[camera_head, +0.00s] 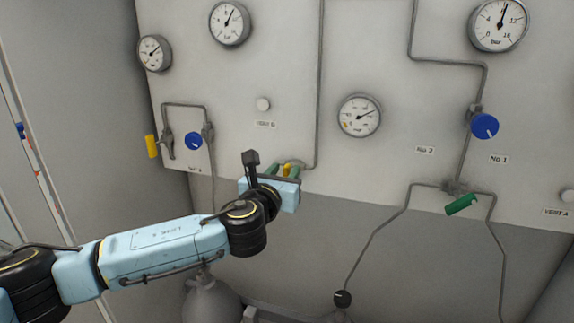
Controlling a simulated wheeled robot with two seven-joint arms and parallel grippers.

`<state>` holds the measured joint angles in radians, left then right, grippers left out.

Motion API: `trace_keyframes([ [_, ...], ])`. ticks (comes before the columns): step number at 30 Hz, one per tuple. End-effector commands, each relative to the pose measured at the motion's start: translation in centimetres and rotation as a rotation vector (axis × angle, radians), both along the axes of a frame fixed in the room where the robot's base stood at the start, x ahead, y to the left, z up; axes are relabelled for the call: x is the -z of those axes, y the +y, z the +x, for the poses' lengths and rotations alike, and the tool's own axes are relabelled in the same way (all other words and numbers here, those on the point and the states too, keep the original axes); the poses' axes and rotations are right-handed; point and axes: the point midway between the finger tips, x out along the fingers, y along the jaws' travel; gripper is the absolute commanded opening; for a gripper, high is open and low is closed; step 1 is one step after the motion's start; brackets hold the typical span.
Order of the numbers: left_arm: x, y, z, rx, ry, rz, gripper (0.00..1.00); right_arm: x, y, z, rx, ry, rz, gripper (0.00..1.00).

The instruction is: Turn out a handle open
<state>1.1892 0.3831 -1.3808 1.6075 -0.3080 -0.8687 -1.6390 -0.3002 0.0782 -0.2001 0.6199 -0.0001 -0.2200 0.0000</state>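My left gripper (282,172) is at the lower middle of the panel, in front of a green handle (298,170) with a yellow part (287,167) beside it. The gripper and wrist cover part of this handle. I cannot tell whether the fingers touch it or are closed on it. Another green handle (461,205), tilted, sits at the pipe junction on the right. A yellow handle (152,146) hangs upright at the left edge of the panel. My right gripper is not in view.
The pale panel (390,60) carries several round gauges (359,116), a blue knob (484,126) at right and a smaller blue knob (193,140) at left. Thin grey pipes (320,80) run across it. A grey cylinder (212,300) stands below. Space right of my gripper is clear.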

Motion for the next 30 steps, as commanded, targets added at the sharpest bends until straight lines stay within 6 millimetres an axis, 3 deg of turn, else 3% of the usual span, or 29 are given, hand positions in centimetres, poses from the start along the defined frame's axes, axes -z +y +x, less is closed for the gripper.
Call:
trace_keyframes([
  [6,-0.1,-0.6,1.8,-0.001,0.000,-0.001,0.34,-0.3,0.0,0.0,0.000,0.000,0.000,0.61],
  [18,0.0,-0.8,2.3,0.001,0.000,-0.001,0.34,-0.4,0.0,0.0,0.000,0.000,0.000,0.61],
  [26,0.0,-0.7,2.3,0.000,0.000,-0.001,0.01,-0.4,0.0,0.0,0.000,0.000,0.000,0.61],
  [30,0.0,-0.7,2.3,0.000,0.000,-0.001,0.00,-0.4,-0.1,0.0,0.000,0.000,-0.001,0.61],
])
